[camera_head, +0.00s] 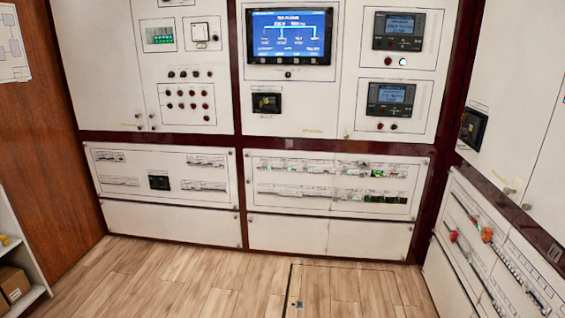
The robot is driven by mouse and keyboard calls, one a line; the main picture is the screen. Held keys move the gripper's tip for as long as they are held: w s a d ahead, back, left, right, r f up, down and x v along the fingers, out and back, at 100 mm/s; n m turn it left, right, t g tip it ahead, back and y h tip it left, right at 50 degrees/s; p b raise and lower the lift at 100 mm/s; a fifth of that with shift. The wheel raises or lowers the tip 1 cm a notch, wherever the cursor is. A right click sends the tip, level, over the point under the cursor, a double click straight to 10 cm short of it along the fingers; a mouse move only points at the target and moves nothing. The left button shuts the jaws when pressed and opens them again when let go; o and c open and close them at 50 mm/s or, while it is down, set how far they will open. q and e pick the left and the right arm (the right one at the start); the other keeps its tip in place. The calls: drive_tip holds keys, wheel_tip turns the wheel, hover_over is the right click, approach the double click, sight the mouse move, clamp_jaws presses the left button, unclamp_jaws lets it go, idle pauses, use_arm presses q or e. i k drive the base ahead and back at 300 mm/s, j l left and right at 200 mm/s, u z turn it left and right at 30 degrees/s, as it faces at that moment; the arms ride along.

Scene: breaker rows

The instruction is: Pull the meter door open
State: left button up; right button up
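A white cabinet wall fills the view, and its upper doors look shut. The upper right door (350,120) carries two dark meter displays, an upper one (398,30) and a lower one (391,99). The upper middle panel (325,118) holds a large blue screen (290,36) and a small black device (267,103). The upper left door (110,90) has a green-lit meter (159,35), with small knobs near its lower edge (140,121). I cannot tell which one is the meter door. Neither gripper is in view.
Below are breaker row panels, left (160,200) and middle (335,210). Another cabinet (520,130) stands along the right, with a breaker panel (480,245) below. A shelf with boxes (14,284) is at the lower left. The wood floor (200,285) is clear.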

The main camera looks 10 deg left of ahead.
sight(195, 24)
drive_tip(key=i+u, duration=0.15)
drive_tip(key=i, duration=0.55)
drive_tip(key=i+l+u, duration=0.1)
drive_tip(key=i, duration=0.6)
drive_tip(key=i+l+u, duration=0.15)
drive_tip(key=i, duration=0.5)
